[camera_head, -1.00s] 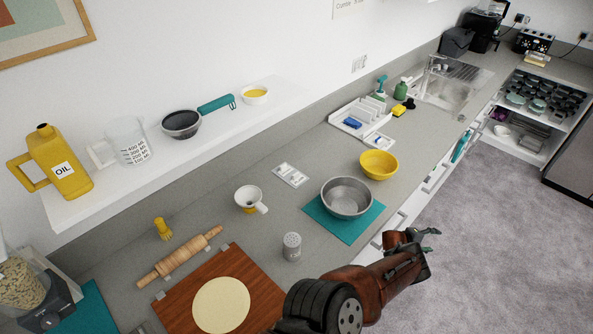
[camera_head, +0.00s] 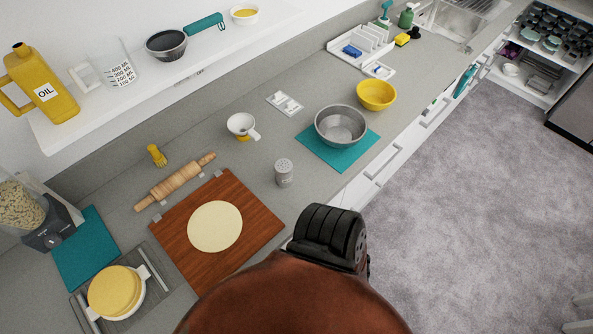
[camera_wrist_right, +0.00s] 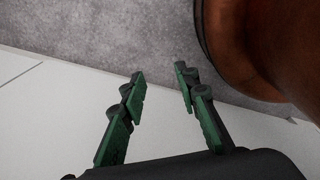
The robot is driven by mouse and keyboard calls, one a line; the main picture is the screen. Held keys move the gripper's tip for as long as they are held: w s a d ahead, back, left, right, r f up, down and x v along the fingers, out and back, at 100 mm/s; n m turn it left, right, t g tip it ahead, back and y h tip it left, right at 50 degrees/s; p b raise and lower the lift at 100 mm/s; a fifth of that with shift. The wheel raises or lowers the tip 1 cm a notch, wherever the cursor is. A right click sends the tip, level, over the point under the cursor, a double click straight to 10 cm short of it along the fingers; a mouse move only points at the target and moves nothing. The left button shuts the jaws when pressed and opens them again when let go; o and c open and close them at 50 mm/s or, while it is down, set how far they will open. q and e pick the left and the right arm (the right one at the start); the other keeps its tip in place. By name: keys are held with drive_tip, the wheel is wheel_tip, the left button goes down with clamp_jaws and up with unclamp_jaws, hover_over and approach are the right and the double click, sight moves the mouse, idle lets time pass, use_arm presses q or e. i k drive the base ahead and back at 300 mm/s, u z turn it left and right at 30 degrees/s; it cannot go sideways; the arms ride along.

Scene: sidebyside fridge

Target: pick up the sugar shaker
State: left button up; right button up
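The sugar shaker (camera_head: 284,173) is a small grey-white cylinder with a perforated top. It stands upright on the grey counter, right of the wooden board and left of the teal mat in the head view. My right arm is in the lower middle of the head view, but its gripper is hidden there. In the right wrist view my right gripper (camera_wrist_right: 159,82) is open and empty, with green-padded fingers apart, over the floor and a white cabinet front. The shaker does not show in that view. My left gripper is not in view.
A wooden board (camera_head: 260,208) with flat dough (camera_head: 215,226) lies left of the shaker. A metal bowl (camera_head: 341,126) stands on the teal mat (camera_head: 318,150) to the right. Bare counter surrounds the shaker.

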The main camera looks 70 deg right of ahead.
sight(283, 167)
drive_tip(key=z, duration=0.55)
drive_tip(key=k, duration=1.15)
drive_tip(key=z, duration=0.55)
drive_tip(key=i, duration=0.9)
drive_tip(key=z, duration=0.8)
